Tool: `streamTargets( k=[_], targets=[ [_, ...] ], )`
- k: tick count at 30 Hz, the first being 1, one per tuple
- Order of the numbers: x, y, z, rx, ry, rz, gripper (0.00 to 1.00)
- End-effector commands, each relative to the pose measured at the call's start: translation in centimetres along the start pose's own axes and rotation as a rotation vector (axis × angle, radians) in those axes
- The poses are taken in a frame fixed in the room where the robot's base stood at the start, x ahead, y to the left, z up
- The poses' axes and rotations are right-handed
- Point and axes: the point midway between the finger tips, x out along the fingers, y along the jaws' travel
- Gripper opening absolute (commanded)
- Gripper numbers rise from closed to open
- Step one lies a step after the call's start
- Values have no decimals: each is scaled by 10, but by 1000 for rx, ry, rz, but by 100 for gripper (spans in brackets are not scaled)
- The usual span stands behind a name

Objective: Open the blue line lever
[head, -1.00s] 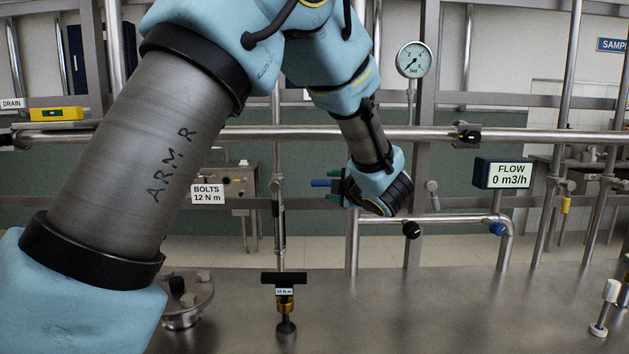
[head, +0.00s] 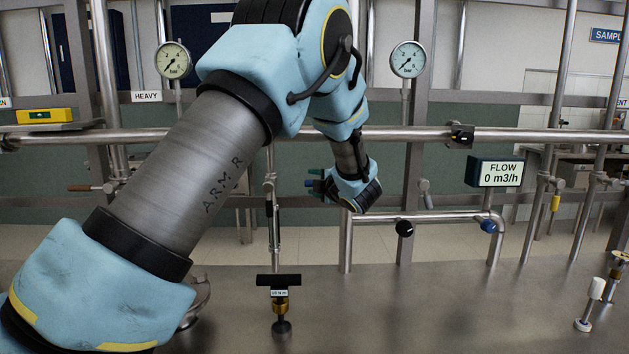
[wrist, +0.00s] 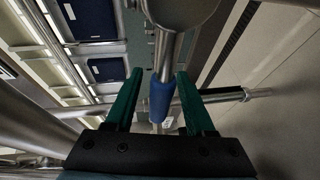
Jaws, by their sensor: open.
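The blue line lever (wrist: 161,101) has a blue sleeve on a steel rod. The lever's valve body is mostly hidden there.
A long horizontal pipe (head: 400,134) runs behind my arm. A lower pipe carries a black knob (head: 404,228) and a blue knob (head: 488,226). The FLOW display (head: 495,172) reads 0 m3/h.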

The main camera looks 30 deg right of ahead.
Motion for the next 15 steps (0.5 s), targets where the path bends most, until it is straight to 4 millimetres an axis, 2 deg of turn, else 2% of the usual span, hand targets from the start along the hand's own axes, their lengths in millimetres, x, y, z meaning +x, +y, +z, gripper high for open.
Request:
streamTargets(
  k=[7,15],
  targets=[
    [1,0,0,0,0,0,53],
    [0,0,0,0,0,0,23]
  ],
)
